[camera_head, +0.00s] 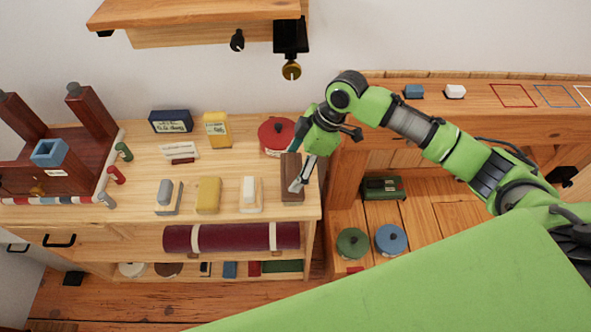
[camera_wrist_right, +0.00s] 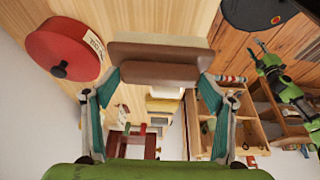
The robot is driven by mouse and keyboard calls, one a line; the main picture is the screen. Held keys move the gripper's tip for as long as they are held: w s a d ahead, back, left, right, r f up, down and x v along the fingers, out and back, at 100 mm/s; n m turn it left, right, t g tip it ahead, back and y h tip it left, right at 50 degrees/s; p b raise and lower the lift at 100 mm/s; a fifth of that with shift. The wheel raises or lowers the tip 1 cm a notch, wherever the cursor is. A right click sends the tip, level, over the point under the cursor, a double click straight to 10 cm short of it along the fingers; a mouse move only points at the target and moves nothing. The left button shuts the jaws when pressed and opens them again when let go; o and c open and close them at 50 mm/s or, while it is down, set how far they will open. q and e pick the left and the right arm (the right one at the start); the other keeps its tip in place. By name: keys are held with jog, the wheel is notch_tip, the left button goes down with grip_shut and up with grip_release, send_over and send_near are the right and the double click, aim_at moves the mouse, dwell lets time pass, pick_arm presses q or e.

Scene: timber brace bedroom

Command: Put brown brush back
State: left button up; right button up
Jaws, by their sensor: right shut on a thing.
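The brown brush (camera_head: 291,165) is a dark brown block at the right end of a row on the pale wooden bench top (camera_head: 240,215). My right gripper (camera_head: 303,178) reaches in from the right and is shut on it. In the right wrist view, the brush (camera_wrist_right: 160,52) spans the space between the two fingertips of my right gripper (camera_wrist_right: 160,80). I cannot tell whether the brush touches the bench top. My left gripper (camera_wrist_right: 266,58) shows small at the right of the wrist view, far from the brush; its jaws are too small to read.
A red round tin (camera_head: 277,135) stands close behind the brush. A white-topped block (camera_head: 249,193), a yellow block (camera_head: 208,195) and a grey block (camera_head: 167,197) stand left of it. The bench's right edge is near. A rolled maroon mat (camera_head: 230,237) lies on the shelf below.

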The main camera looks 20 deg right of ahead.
notch_tip(320, 180, down, 2)
jog(key=shift+f+p, duration=0.2)
jog(key=shift+p, duration=0.4)
jog(key=shift+f, duration=0.35)
jog(key=shift+f, duration=0.15)
jog(key=o, duration=1.2)
jog(key=shift+c, duration=0.2)
jog(key=b+v, duration=0.1)
jog(key=v, duration=1.1)
jog(key=shift+b, duration=0.35)
jog(key=shift+s, duration=0.1)
